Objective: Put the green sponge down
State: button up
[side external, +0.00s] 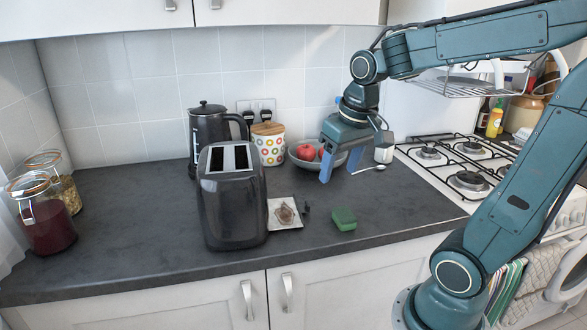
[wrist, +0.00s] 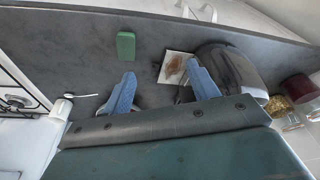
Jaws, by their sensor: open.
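The green sponge (side external: 344,218) lies flat on the dark counter, to the right of a small white tile with a brown pattern. It also shows in the wrist view (wrist: 126,45), near the counter's front edge. My gripper (side external: 341,178) is open and empty, with its blue fingers pointing down above the counter behind the sponge. In the wrist view the two fingertips (wrist: 160,75) are wide apart, and the sponge lies beyond them, apart from both.
A black toaster (side external: 232,200) and the white tile (side external: 286,212) stand left of the sponge. A kettle (side external: 212,130), a dotted canister (side external: 269,143) and a bowl of red fruit (side external: 303,155) are behind. A gas hob (side external: 455,165) is at right. The counter's left middle is clear.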

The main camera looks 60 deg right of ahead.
jog(key=s+a+r+n+t+y, duration=0.1)
jog(key=s+a+n+t, duration=0.2)
jog(key=s+a, duration=0.4)
jog(key=shift+s+a+r+n, duration=0.2)
jog(key=shift+a+n, duration=0.5)
jog(key=shift+n, duration=0.1)
jog(key=shift+o, duration=0.8)
jog(key=shift+w, duration=0.1)
